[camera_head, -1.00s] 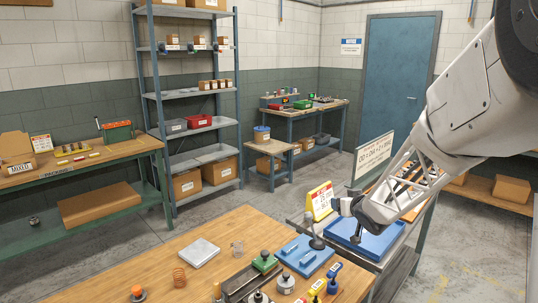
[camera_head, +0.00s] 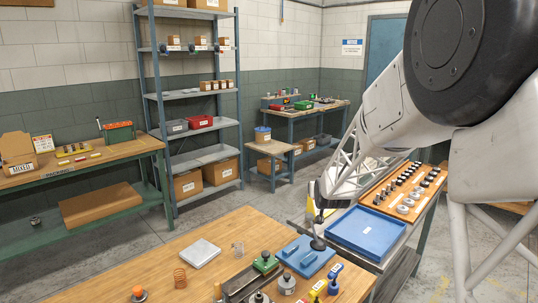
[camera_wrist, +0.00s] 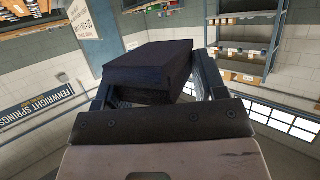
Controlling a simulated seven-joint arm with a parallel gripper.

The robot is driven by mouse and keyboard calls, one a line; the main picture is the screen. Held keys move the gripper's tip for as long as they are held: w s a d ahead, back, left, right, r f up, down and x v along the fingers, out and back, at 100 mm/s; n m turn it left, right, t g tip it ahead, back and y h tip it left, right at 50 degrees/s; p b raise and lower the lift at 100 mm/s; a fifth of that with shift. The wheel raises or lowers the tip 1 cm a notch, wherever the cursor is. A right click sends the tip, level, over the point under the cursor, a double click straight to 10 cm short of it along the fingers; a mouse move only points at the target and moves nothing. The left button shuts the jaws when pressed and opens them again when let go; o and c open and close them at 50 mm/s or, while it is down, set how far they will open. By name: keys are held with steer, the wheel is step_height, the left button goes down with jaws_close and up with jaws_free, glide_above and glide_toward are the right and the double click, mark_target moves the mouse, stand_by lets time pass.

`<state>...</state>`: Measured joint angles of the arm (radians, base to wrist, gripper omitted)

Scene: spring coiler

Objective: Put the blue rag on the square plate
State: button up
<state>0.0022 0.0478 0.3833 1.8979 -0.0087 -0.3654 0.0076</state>
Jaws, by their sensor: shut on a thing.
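My gripper (camera_wrist: 155,82) is shut on a dark, blue-black block-shaped thing (camera_wrist: 148,64), which seems to be the folded blue rag, seen between the two fingers in the wrist view. In the head view my gripper (camera_head: 316,196) is at the end of the arm, above the far right corner of the wooden table; the rag cannot be made out there. The square plate (camera_head: 200,253), pale grey and flat, lies on the table to the left of my gripper. Its top looks bare.
A blue fixture plate (camera_head: 305,257), a green-topped block (camera_head: 266,263) and several knobbed tools crowd the table's right side. A blue tray (camera_head: 367,232) lies on the cart.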

stand_by(0.7)
steer(key=shift+s+d+r, duration=0.1)
steer(key=shift+s+d, duration=0.4)
steer(key=shift+d, duration=0.05)
steer(key=s+d+n+y, duration=0.2)
steer(key=s+d, duration=0.3)
steer(key=s, duration=0.3)
steer(key=n+g+y, duration=0.1)
steer(key=n+y, duration=0.2)
glide_above(348, 275)
steer(key=f, duration=0.2)
steer(key=shift+s, duration=0.15)
steer(key=shift+m, duration=0.3)
step_height(348, 275, down, 13)
steer(key=shift+r, duration=0.1)
steer(key=shift+f, duration=2.35)
